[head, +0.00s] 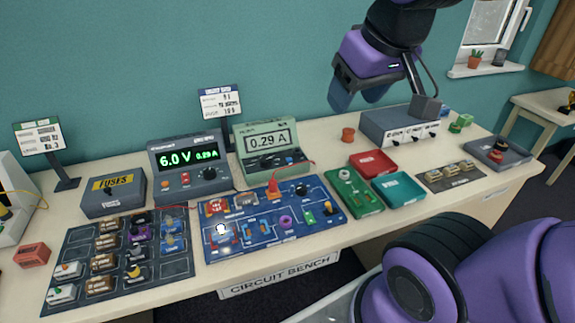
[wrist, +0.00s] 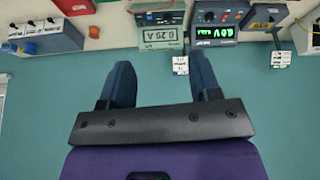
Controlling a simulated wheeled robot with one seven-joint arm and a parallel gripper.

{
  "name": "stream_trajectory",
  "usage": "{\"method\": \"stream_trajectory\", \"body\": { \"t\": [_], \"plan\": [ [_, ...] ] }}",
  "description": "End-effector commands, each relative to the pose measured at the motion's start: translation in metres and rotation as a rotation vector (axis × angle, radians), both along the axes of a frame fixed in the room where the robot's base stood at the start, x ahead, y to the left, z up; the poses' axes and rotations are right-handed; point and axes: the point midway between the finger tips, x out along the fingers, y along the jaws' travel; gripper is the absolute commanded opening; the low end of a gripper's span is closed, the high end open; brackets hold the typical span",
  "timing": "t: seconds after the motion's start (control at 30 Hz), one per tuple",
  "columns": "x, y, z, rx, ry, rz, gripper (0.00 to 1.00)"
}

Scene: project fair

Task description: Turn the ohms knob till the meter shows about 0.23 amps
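The green meter (head: 268,142) stands at the back of the bench and reads 0.29 A in the head view. It shows upside down in the wrist view (wrist: 160,37), its digits hard to read there. A black knob (head: 301,189) sits at the upper right of the blue circuit board (head: 330,220); its label is too small to read, so I cannot confirm it is the ohms knob. My gripper (head: 358,98) hangs high over the back of the bench, right of the meter and well apart from the knob. In the wrist view my gripper (wrist: 162,80) is open and empty.
A power supply (head: 190,170) showing 6.0 V and 0.29 A stands left of the meter. A grey box with several knobs (head: 395,127) stands below and right of my gripper. Red (head: 372,164) and teal (head: 398,190) trays lie right of the board. A parts mat (head: 75,250) lies left.

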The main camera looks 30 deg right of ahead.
Motion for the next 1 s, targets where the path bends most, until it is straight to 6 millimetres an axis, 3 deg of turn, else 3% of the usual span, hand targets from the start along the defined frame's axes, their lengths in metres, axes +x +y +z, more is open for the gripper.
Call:
{"method": "stream_trajectory", "body": {
  "t": [0.47,0.77,1.0],
  "plan": [
    [0.107,-0.017,-0.065,-0.074,0.179,0.062,0.60],
    [0.162,-0.031,-0.132,-0.085,0.286,0.120,0.60],
    [0.195,-0.042,-0.199,-0.072,0.367,0.172,0.60]
  ]
}}
